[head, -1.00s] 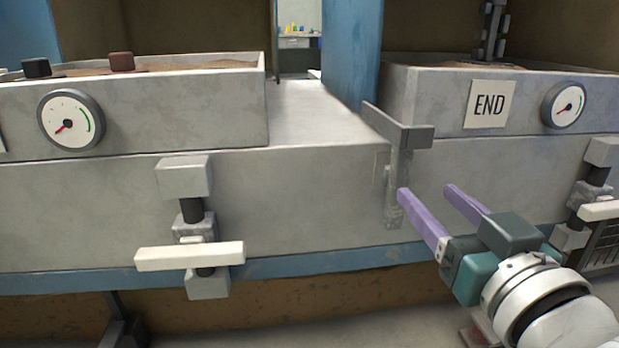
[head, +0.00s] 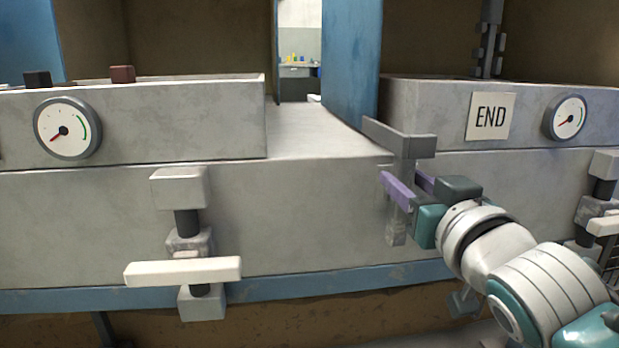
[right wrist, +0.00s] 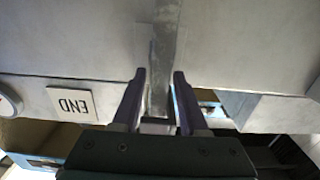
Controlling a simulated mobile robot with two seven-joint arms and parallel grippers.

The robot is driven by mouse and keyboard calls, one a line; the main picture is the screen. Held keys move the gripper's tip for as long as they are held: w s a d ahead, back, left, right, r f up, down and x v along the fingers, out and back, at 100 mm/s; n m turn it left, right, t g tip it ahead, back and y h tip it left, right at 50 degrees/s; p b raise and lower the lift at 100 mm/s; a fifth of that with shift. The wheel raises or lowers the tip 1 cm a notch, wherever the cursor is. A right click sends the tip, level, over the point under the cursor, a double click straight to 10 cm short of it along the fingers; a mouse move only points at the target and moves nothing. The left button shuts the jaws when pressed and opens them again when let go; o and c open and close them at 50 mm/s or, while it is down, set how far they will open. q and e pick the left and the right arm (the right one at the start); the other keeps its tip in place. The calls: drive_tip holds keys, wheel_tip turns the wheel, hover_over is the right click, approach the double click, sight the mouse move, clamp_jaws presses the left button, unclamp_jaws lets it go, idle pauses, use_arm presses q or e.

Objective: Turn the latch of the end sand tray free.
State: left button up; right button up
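The end sand tray (head: 450,105) stands at the right in the head view, with its END sign (head: 490,117). A grey latch (head: 410,142) sits at its left corner, with a bar across the top and a stem running down the front wall. My right gripper (head: 400,177) is open just below the bar, at the stem. In the right wrist view, the latch stem (right wrist: 163,55) lies between the two spread purple fingers (right wrist: 159,73), with gaps showing; contact cannot be told. My left gripper is not in view.
Another sand tray (head: 150,115) with a gauge (head: 67,128) stands at the left. A clamp with a white handle (head: 183,271) sticks out below it. A blue post (head: 350,60) rises behind the latch. The front wall between clamp and latch is clear.

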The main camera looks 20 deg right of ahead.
clamp_jaws()
idle(1.1)
